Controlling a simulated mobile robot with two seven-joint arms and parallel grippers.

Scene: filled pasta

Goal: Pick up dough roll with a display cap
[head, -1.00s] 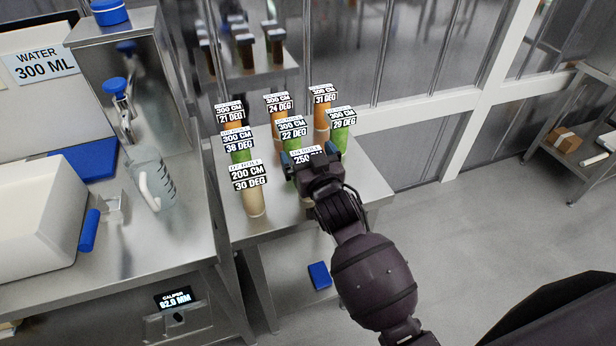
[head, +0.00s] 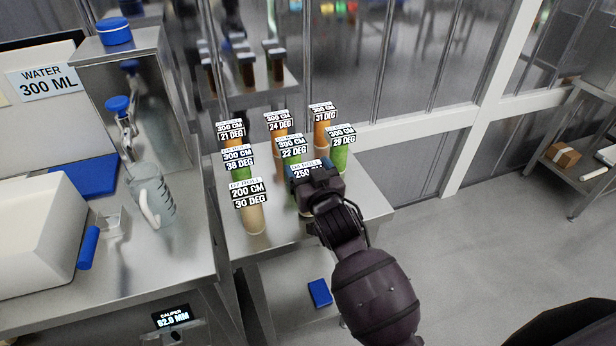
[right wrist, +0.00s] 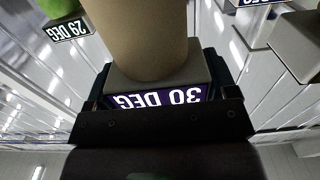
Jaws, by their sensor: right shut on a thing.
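Several dough rolls with black-and-white display caps stand on a steel table (head: 350,200). My right gripper (head: 312,173) is shut on the cap of the front right roll, whose display reads 250 (head: 303,173) in the head view; the gripper hides much of it. In the right wrist view the held tan roll (right wrist: 138,35) passes between the fingers (right wrist: 155,85), and its display reads 30 DEG upside down. I cannot tell whether this roll is off the table. A tan roll (head: 254,218) marked 200 CM, 30 DEG stands to its left. My left gripper is not in view.
Green rolls (head: 340,158) and orange rolls (head: 322,134) stand close behind and beside the held one. A steel counter to the left carries a clear jug (head: 160,200) and a white bin (head: 40,235). A blue object (head: 320,293) lies below the table.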

